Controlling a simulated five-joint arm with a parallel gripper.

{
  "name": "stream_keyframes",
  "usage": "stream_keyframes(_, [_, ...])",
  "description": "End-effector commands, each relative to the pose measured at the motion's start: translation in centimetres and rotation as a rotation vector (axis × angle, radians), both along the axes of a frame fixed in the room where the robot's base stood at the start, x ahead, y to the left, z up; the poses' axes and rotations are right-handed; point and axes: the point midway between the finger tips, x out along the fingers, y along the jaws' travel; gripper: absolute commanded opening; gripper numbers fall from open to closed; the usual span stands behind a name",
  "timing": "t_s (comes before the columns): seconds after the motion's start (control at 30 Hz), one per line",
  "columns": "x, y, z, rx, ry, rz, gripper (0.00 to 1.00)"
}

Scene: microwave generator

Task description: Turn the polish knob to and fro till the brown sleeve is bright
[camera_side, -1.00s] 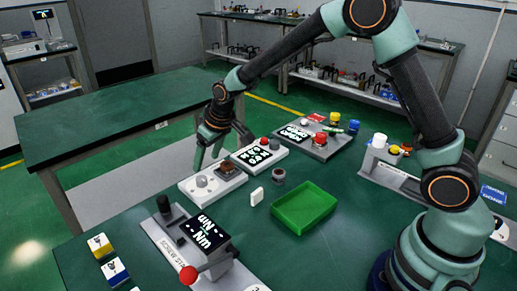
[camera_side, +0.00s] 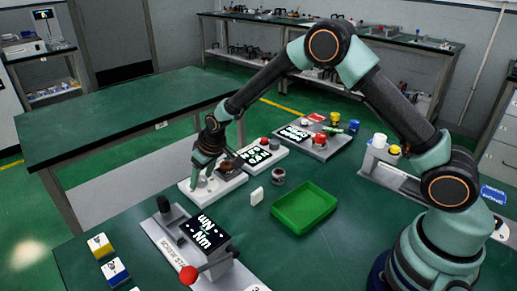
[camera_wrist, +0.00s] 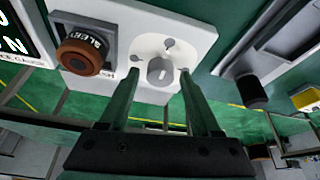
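The polish knob (camera_wrist: 160,72) is a grey round dial with a pointer mark, on a white plate (camera_wrist: 200,38). My gripper (camera_wrist: 160,78) is open, with one finger on each side of the knob and a gap visible at both sides. In the side view my gripper (camera_side: 201,184) points down at the white station and largely hides the knob. The brown sleeve (camera_wrist: 84,52) sits in a grey holder beside the knob, with a lettered band around it; it looks dull brown. It also shows in the side view (camera_side: 227,167).
A green tray (camera_side: 304,208) and a small white block (camera_side: 257,196) lie to the right on the green table. A lettered panel with a red button (camera_side: 264,141) stands behind. A screw station with a red-ended lever (camera_side: 189,275) is in front.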

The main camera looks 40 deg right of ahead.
Motion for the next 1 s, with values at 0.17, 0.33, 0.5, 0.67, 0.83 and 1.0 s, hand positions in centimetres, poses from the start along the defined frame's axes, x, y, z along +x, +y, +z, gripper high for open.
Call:
stream_keyframes(0.17, [-0.01, -0.01, 0.02, 0.0, 0.0, 0.0, 0.0])
stream_keyframes(0.33, [0.0, -0.04, 0.03, -0.014, 0.0, 0.032, 0.0])
stream_keyframes(0.5, [0.02, -0.12, 0.03, -0.042, -0.004, 0.102, 0.0])
stream_keyframes(0.67, [0.03, -0.17, 0.02, -0.046, -0.003, 0.109, 0.0])
stream_keyframes(0.83, [0.04, -0.21, 0.01, -0.046, -0.003, 0.107, 0.62])
stream_keyframes(1.0, [0.03, -0.15, 0.01, -0.045, -0.004, 0.107, 0.72])
